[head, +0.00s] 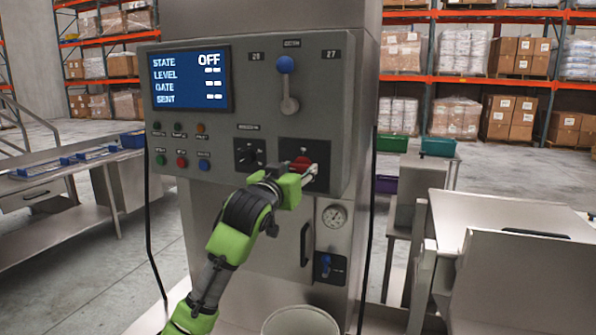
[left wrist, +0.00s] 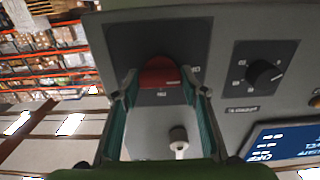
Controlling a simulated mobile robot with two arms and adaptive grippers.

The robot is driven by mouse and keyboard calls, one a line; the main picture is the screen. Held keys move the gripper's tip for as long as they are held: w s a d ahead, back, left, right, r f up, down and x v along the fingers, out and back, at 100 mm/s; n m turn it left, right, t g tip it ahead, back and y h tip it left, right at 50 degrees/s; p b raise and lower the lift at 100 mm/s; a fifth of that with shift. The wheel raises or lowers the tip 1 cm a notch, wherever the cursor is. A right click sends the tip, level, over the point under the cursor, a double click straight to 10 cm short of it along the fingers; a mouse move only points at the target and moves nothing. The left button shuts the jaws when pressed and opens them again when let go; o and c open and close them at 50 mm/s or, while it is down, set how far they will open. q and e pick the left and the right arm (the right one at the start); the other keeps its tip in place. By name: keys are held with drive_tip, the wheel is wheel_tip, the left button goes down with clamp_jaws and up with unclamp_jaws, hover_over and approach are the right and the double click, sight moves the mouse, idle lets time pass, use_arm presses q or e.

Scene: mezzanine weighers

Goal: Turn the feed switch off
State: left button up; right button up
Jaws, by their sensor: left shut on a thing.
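A red rotary switch (head: 301,162) sits on a dark plate at the lower right of the grey control panel (head: 215,130). I take it to be the feed switch; its lettering is too small to read surely. In the left wrist view the red knob (left wrist: 160,73) shows between the fingertips. My left gripper (head: 309,174) is shut on this knob, one finger on each side (left wrist: 160,90). The display (head: 190,79) reads STATE OFF, with dashes on the lines below. My right gripper is not in view.
A lever with a blue ball (head: 286,65) stands above the switch. A black selector knob (head: 245,153) is to its left, with several coloured buttons (head: 181,161) beyond. Below are a gauge (head: 334,216) and a bin (head: 300,321). Benches flank the machine.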

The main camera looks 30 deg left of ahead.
use_arm(q)
drive_tip(key=o, duration=1.1)
drive_tip(key=v, duration=1.2)
drive_tip(key=shift+f, duration=0.1)
